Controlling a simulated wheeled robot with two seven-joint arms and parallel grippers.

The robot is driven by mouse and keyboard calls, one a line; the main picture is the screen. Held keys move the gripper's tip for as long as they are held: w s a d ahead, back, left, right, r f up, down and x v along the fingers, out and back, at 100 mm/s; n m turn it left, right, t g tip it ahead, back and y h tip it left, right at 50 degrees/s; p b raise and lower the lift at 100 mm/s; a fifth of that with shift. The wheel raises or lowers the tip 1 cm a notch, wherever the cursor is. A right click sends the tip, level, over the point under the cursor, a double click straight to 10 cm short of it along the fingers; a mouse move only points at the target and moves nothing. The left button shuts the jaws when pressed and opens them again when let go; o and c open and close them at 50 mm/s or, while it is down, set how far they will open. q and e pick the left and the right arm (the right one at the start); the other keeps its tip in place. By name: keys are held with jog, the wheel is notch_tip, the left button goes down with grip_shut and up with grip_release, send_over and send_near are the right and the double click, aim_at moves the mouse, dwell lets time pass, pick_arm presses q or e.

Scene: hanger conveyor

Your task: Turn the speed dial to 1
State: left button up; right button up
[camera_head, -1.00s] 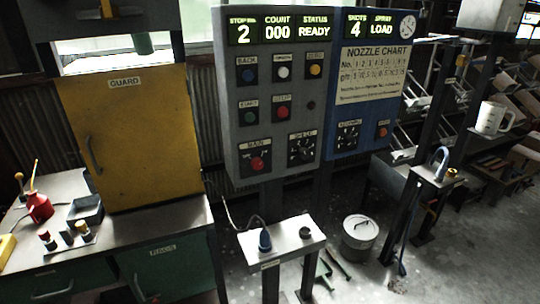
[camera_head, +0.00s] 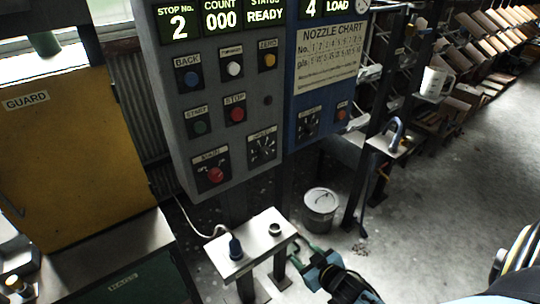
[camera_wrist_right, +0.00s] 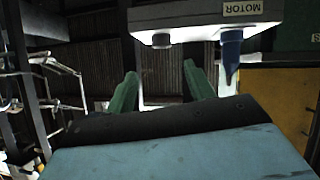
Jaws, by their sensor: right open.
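The speed dial (camera_head: 263,148) is a black knob with pale marks around it, low on the right side of the grey control panel (camera_head: 185,130). Its label is blurred, and I cannot read the number it points to. My right gripper (camera_head: 304,249) is low in front of the panel, beside the small white stand and well below the dial, touching neither. Its green fingers are apart and empty in the right wrist view (camera_wrist_right: 160,82). My left gripper is out of view.
A red main switch (camera_head: 215,174) sits left of the dial, and a similar black dial (camera_head: 308,123) is on the blue panel. Open floor lies to the right.

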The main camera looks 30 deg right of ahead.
jog(key=w+r+t+p, duration=0.1)
jog(key=w+r+t, duration=0.3)
jog(key=r, duration=1.1)
jog(key=n+t+y, duration=0.1)
jog(key=t, duration=0.1)
send_near(267, 155)
jog(key=w, duration=0.4)
jog(key=w+p, duration=0.1)
jog(key=w, duration=0.3)
jog(key=shift+w+r, duration=0.2)
jog(key=shift+w, duration=0.1)
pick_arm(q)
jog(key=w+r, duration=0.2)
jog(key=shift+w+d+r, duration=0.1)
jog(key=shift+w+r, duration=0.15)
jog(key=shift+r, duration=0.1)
pick_arm(e)
jog(key=c, duration=1)
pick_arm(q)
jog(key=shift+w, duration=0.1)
pick_arm(e)
jog(key=shift+o, duration=0.2)
jog(key=shift+n, duration=0.3)
